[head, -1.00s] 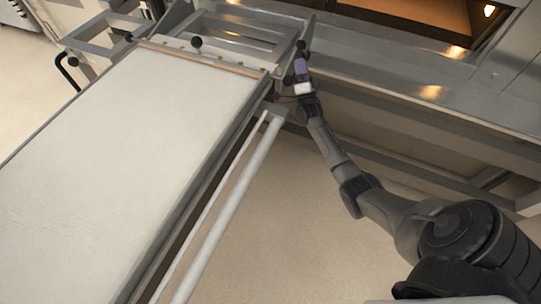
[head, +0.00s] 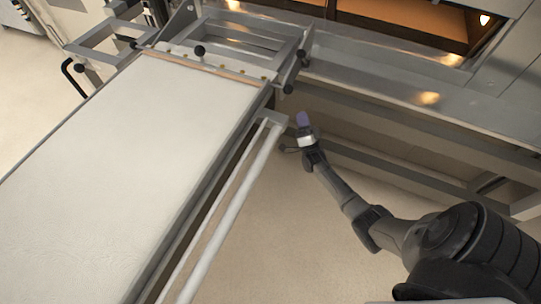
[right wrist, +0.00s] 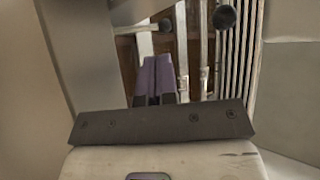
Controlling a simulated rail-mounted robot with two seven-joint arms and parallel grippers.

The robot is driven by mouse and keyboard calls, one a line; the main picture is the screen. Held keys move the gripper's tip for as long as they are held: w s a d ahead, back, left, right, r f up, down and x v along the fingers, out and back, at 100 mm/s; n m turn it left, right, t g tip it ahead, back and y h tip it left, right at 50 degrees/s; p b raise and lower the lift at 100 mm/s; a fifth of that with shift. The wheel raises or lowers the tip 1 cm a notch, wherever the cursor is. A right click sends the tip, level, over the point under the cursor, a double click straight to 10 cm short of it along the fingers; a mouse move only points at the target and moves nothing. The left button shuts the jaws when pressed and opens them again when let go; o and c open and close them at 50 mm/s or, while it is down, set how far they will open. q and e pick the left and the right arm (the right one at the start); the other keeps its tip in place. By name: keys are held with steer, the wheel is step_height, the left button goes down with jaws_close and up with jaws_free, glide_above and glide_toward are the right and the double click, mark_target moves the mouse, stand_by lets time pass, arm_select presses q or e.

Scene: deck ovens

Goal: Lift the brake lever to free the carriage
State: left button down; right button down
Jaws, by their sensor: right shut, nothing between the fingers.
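The loading carriage (head: 120,150) has a pale belt top and a grey frame at its oven end. Short parts with black knobs stick out at the frame's right corner: an upper knob (head: 301,54) and a lower knob (head: 289,88). I cannot tell for sure which is the brake lever. Two black knobs also show in the right wrist view, one at the right (right wrist: 224,17) and one further left (right wrist: 165,25). My right gripper (head: 302,118), with purple fingers, is below the lower knob and apart from it. Its fingers (right wrist: 155,65) are shut and empty. My left gripper is out of view.
A long pale rail (head: 232,205) runs along the carriage's right side. The steel oven front (head: 400,95) lies behind, with a lit oven opening (head: 400,22) above. A black bent handle (head: 72,75) is at the far left. Open floor (head: 290,230) lies right of the rail.

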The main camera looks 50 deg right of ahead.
steer(key=s+a+f+n+g+y+p, duration=0.1)
steer(key=a+n+g+y+p, duration=0.4)
steer(key=a+n+y, duration=0.5)
steer(key=shift+a+f+n+g+y, duration=0.5)
steer(key=shift+a+g, duration=0.9)
steer(key=shift+a, duration=2.95)
steer(key=shift+f, duration=0.25)
